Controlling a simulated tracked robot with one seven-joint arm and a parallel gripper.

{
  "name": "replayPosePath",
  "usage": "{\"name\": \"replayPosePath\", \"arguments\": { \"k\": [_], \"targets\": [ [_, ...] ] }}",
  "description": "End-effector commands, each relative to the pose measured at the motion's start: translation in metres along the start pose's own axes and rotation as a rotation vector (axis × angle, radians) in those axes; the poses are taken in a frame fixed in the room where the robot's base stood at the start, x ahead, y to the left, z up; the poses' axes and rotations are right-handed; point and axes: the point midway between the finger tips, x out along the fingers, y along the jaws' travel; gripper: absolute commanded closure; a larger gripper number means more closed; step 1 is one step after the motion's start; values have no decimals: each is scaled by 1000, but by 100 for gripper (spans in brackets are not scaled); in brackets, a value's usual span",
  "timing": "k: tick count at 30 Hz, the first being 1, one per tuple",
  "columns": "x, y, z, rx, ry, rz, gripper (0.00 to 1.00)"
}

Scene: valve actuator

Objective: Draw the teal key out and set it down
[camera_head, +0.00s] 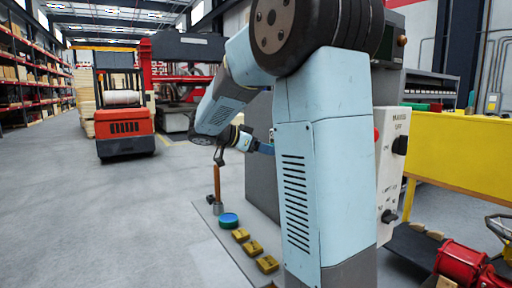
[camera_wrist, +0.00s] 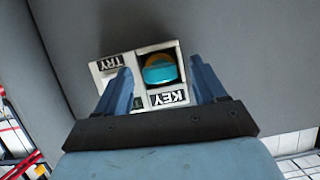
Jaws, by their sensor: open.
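The teal key (camera_wrist: 160,75) shows in the wrist view as a rounded teal head with an orange-gold upper part. It sits in a square opening of a pale panel (camera_wrist: 141,97) with an upside-down KEY label below it and a TRY label at upper left. My gripper (camera_wrist: 160,65) is open, with one blue finger to each side of the key. A gap shows between the key and both fingers, and how deep they reach is hard to tell. In the head view, my gripper (camera_head: 264,148) is partly hidden behind my arm, and the key does not show.
A grey mat (camera_head: 210,238) on the floor bears a teal disc (camera_head: 229,220), several brass-coloured blocks (camera_head: 253,248) and a grey cylinder with an orange rod (camera_head: 217,183). A yellow bench (camera_head: 460,150) and a red machine (camera_head: 460,264) stand at right.

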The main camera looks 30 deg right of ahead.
Motion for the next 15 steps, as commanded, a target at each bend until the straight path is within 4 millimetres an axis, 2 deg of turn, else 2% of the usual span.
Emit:
{"name": "replayPosePath", "arguments": {
  "k": [6,15],
  "targets": [
    [0,0,0,0,0,0,30],
    [0,0,0,0,0,1,58]
  ]
}}
